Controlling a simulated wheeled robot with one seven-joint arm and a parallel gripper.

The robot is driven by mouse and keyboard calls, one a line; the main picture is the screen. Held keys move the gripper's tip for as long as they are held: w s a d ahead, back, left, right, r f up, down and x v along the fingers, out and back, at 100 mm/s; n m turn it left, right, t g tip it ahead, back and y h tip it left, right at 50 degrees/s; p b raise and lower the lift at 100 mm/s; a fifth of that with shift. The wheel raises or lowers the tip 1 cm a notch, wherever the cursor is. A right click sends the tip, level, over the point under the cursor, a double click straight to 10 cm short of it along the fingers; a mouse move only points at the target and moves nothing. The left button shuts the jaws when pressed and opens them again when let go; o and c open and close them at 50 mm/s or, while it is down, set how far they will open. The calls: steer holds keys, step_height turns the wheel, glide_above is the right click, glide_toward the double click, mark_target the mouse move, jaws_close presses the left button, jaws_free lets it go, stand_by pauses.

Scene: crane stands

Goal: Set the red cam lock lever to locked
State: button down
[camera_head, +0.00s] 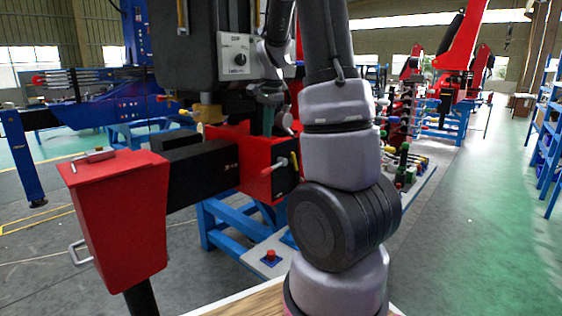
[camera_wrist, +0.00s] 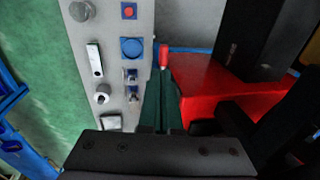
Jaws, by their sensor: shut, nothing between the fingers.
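My gripper shows in the wrist view (camera_wrist: 162,78) as two dark green fingers closed together, with nothing between them. In the head view my gripper (camera_head: 268,130) points down at the red box, partly behind my arm. A red lever grip (camera_wrist: 164,55) stands just past the fingertips in the wrist view; I cannot tell whether they touch it. In the head view a small lever with a red end (camera_head: 281,163) sticks out of the dark side face of the red box (camera_head: 255,181), below my gripper. I cannot read its locked or unlocked marking.
A black beam (camera_head: 203,172) joins the red box to a red end piece (camera_head: 120,215) at left. A light panel with knobs and buttons (camera_wrist: 112,25) lies beside the lever in the wrist view. Green floor (camera_head: 470,220) is open at right.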

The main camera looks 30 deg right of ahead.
glide_toward(267, 171)
steer(key=shift+t+h, duration=0.3)
steer(key=x, duration=0.6)
steer(key=shift+w+a+f, duration=0.15)
steer(key=shift+w+f, duration=0.05)
steer(key=shift+f, duration=0.1)
